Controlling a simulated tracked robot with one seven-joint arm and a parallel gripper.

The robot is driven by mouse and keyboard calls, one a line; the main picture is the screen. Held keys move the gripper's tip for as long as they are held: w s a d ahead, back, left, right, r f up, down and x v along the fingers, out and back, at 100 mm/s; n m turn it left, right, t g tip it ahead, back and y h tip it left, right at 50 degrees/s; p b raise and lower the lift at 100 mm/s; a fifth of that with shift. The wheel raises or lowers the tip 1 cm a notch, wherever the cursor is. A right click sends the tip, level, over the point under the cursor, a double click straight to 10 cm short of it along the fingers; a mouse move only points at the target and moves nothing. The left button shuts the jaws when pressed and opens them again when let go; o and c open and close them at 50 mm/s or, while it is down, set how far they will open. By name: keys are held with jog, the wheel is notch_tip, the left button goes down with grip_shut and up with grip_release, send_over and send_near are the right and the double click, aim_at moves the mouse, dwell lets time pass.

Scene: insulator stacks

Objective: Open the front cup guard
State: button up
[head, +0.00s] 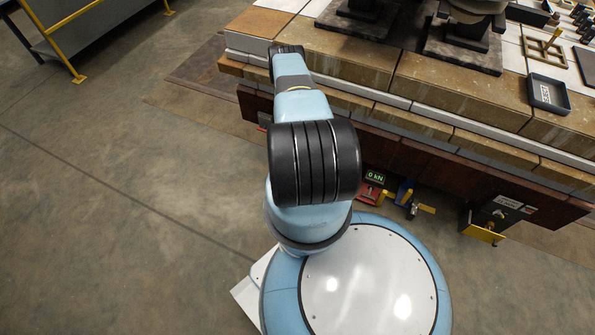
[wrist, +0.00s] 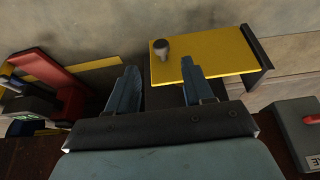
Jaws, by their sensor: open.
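A flat yellow plate with a dark strip along its right end, which looks like the front cup guard (wrist: 210,52), fills the upper middle of the wrist view. A short grey knob (wrist: 160,48) stands on it near its left end. In the head view a yellow plate (head: 483,235) shows at the lower front of the bench; I take it for the same one. My gripper (wrist: 160,78) is open, its two blue-grey fingers apart and empty. The right finger overlaps the plate's near edge. The knob appears between the fingers, just beyond their tips. My gripper is hidden in the head view.
A red bracket (wrist: 60,80) and yellow strip lie left in the wrist view; a grey box (wrist: 300,135) with a red handle is at right. The bench (head: 440,90) carries dark stands and a small tray (head: 548,93).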

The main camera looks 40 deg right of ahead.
jog(key=x, duration=0.7)
jog(key=shift+f, duration=0.2)
jog(key=shift+c, duration=0.4)
jog(key=shift+d, duration=0.1)
grip_shut()
